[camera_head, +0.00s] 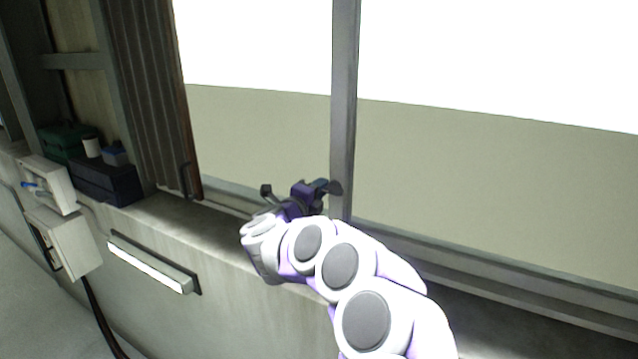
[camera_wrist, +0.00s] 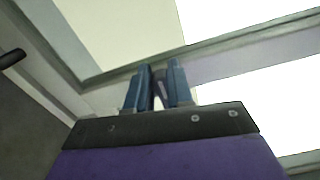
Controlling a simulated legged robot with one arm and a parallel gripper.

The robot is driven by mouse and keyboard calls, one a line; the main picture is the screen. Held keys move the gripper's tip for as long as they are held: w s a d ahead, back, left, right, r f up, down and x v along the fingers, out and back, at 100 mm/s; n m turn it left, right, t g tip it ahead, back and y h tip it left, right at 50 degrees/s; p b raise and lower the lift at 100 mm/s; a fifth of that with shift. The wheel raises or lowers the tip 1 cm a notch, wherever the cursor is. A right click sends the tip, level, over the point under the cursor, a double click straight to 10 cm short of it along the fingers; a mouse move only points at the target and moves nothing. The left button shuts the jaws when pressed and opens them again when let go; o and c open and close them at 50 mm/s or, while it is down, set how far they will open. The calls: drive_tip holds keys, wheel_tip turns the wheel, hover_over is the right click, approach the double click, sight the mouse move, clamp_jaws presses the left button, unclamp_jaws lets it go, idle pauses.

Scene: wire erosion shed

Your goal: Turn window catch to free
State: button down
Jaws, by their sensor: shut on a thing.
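My gripper (camera_head: 322,187) is at the lower part of the window's upright bar (camera_head: 344,100), just above the sill. In the wrist view its two blue fingers (camera_wrist: 158,76) are close together against the frame. They are shut on a small piece between them, which I take to be the window catch (camera_wrist: 159,88). Most of the catch is hidden by the fingers, so its angle cannot be told. My arm covers part of the sill below.
The concrete sill (camera_head: 185,222) runs along the window. A dark box (camera_head: 105,182), a green box (camera_head: 66,140) and a white cup (camera_head: 92,147) stand at its left. A folded brown shutter (camera_head: 150,95) borders the window. A light bar (camera_head: 150,262) juts from the wall.

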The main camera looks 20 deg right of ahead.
drive_tip(key=shift+f+n+p, duration=0.3)
drive_tip(key=shift+n+p, duration=0.1)
drive_tip(key=shift+n, duration=0.5)
drive_tip(key=c, duration=1)
unclamp_jaws()
drive_tip(key=shift+w, duration=0.2)
drive_tip(key=shift+c, duration=0.2)
drive_tip(key=shift+s+r, duration=0.1)
drive_tip(key=b+v, duration=0.2)
drive_tip(key=v, duration=1.5)
drive_tip(key=shift+a, duration=0.3)
